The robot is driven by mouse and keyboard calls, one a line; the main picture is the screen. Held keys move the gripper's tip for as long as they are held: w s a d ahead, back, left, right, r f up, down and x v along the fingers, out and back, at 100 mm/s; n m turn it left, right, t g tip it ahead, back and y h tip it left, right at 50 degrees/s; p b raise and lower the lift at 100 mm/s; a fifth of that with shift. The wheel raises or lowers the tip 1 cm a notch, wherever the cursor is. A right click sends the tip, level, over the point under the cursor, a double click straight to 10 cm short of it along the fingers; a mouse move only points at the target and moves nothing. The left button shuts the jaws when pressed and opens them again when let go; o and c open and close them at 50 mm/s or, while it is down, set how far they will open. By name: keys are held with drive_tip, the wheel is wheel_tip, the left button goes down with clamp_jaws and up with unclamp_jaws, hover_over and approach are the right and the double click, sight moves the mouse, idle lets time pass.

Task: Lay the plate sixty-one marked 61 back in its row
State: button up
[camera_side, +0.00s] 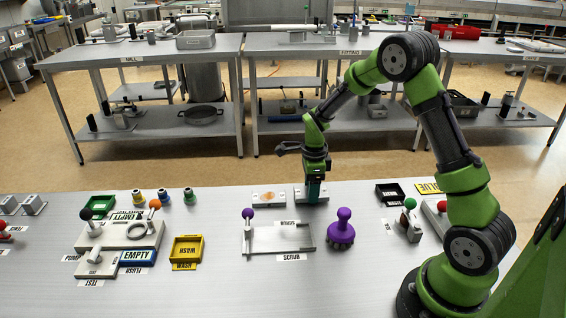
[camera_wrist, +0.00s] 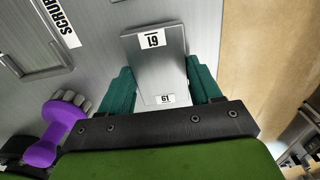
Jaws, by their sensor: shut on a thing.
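A grey metal plate marked 61 (camera_wrist: 158,65) lies between the two green fingers of my gripper (camera_wrist: 160,88) in the wrist view. My gripper is shut on its sides. Two labels reading 61 show there, one at the plate's far end and one nearer the palm. In the side view, my gripper (camera_side: 313,188) points down at the back of the bench, and the plate (camera_side: 302,196) shows partly behind the fingers, at or very near the bench top. I cannot tell whether it touches the bench. A similar plate with an orange mark (camera_side: 269,195) lies just to its left.
A tray labelled SCRUB (camera_side: 280,238) with a purple-knobbed handle and a purple brush (camera_side: 341,228) stand in front. A yellow WASH bin (camera_side: 187,249) and a grey fixture (camera_side: 125,235) lie left. A black bin (camera_side: 390,194) and a green-knobbed block (camera_side: 410,222) stand right.

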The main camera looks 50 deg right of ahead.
drive_tip(key=shift+f, duration=0.3)
drive_tip(key=shift+f, duration=0.15)
drive_tip(key=o, duration=1.2)
wheel_tip(320, 180, up, 12)
drive_tip(key=s+a+r+n+t, duration=0.3)
drive_tip(key=s+a+r+n, duration=0.45)
drive_tip(key=r+n, duration=0.25)
drive_tip(key=shift+s+a+r+n+t+y, duration=0.35)
drive_tip(key=shift+s+a+n+t, duration=0.35)
drive_tip(key=shift+s+a+n, duration=1.15)
drive_tip(key=shift+s+a+r+n+t+y, duration=0.35)
drive_tip(key=shift+s+a+n+t, duration=0.4)
drive_tip(key=shift+s+n, duration=1.25)
drive_tip(key=shift+s+a+r+n+t+y, duration=0.5)
drive_tip(key=shift+s+a+n, duration=0.75)
drive_tip(key=shift+n, duration=1.4)
